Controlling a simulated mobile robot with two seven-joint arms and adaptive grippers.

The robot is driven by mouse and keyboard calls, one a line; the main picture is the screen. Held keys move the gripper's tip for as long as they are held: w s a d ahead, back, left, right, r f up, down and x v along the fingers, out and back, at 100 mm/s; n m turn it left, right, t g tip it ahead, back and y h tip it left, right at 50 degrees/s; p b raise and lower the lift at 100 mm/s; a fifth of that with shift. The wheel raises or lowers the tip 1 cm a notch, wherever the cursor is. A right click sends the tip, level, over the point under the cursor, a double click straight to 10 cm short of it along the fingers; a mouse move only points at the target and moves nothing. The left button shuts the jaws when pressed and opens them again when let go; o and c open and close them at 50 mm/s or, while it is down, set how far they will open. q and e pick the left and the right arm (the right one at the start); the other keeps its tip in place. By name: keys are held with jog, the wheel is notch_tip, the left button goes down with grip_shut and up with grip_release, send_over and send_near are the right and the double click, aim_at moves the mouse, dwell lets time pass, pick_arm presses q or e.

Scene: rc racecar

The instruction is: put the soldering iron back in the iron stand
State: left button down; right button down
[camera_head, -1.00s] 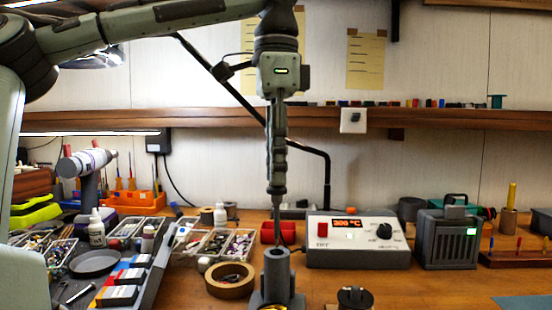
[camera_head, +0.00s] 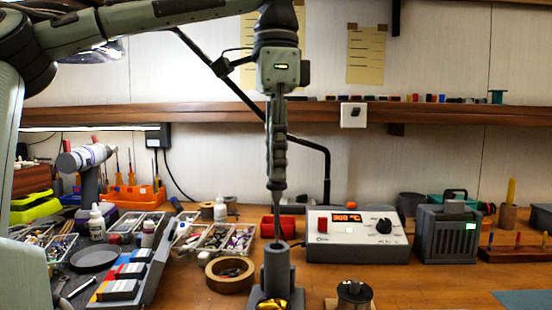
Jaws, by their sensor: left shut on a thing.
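The soldering iron (camera_head: 277,160) hangs upright with its tip down. My left gripper (camera_head: 277,95) is shut on its upper end. The iron stand (camera_head: 277,270) is a dark grey upright tube on a base, directly below the iron. The thin tip appears at or just above the tube's top opening; I cannot tell whether it is inside. Brass-coloured wool (camera_head: 271,304) shows at the front of the stand. My right gripper is out of view.
A roll of tape (camera_head: 230,275) lies left of the stand. The white soldering station (camera_head: 356,236) stands behind right, with a red box (camera_head: 277,227) behind the stand. A small spool (camera_head: 354,293) is at front right. Parts trays and tools crowd the left.

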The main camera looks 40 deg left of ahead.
aim_at(276, 201)
pick_arm(q)
jog(key=shift+f, duration=0.1)
dwell(0.4)
jog(key=shift+f, duration=0.9)
jog(key=shift+f+b, duration=0.7)
jog(key=shift+f, duration=2.9)
jog(key=c, duration=1.3)
grip_release()
jog(key=shift+o, duration=0.4)
